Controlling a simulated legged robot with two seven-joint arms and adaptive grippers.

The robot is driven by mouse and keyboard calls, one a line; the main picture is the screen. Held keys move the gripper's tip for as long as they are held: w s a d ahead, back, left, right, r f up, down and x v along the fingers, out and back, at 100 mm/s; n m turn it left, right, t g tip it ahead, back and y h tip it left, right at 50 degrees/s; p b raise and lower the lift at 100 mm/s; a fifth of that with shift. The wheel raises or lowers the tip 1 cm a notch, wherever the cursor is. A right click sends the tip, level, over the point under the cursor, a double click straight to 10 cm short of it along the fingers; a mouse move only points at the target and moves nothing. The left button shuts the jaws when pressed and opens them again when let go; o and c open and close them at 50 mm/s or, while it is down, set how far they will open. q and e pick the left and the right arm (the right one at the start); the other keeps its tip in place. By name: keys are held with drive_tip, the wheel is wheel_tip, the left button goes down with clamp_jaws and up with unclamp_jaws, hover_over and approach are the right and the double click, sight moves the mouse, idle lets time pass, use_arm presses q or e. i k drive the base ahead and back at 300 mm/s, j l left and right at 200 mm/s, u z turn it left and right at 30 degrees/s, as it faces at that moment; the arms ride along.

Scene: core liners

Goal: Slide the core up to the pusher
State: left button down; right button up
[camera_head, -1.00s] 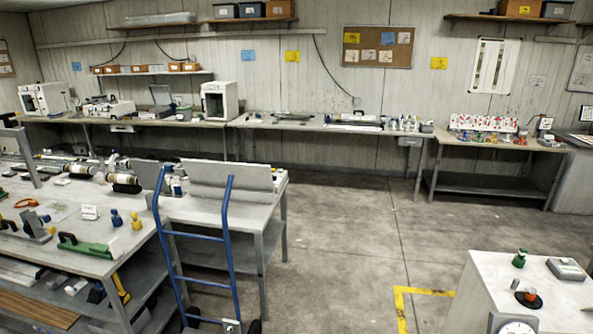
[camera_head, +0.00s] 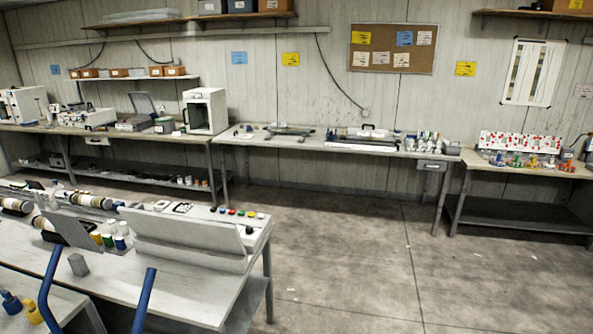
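Neither of my grippers shows in the head view. Pale cylinders with dark ends, which look like core pieces or liners (camera_head: 88,201), lie on the near left bench (camera_head: 170,292). Another similar cylinder (camera_head: 15,205) lies at the left picture edge. On the far middle bench (camera_head: 290,139), a long dark and pale assembly (camera_head: 360,134) with a black handle lies along the top. It is too small to tell whether it holds the core or the pusher. I cannot make out a pusher for certain anywhere.
A blue hand-truck frame (camera_head: 143,300) stands in front of the near bench. A grey upright panel (camera_head: 190,238) stands on that bench. The concrete floor (camera_head: 350,235) between the near and far benches is clear. A right-hand bench (camera_head: 520,170) carries a red-dotted rack.

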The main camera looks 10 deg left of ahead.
sight(103, 203)
drive_tip(key=i, duration=2.95)
drive_tip(key=i+u, duration=0.15)
drive_tip(key=i, duration=0.55)
drive_tip(key=i+l, duration=0.15)
drive_tip(key=i, duration=0.6)
drive_tip(key=i+j+u, duration=0.3)
drive_tip(key=u, duration=0.15)
drive_tip(key=i+j+u, duration=0.1)
drive_tip(key=i+u, duration=0.8)
drive_tip(key=i+l+u, duration=0.1)
drive_tip(key=i+u, duration=0.2)
drive_tip(key=u, duration=0.15)
drive_tip(key=i+l+u, duration=0.25)
drive_tip(key=u, duration=0.2)
drive_tip(key=i+j+u, duration=0.25)
drive_tip(key=i, duration=0.5)
drive_tip(key=i+l+u, duration=0.1)
drive_tip(key=i+u, duration=0.2)
drive_tip(key=i, duration=0.45)
drive_tip(key=i+l+u, duration=0.25)
drive_tip(key=i, duration=0.5)
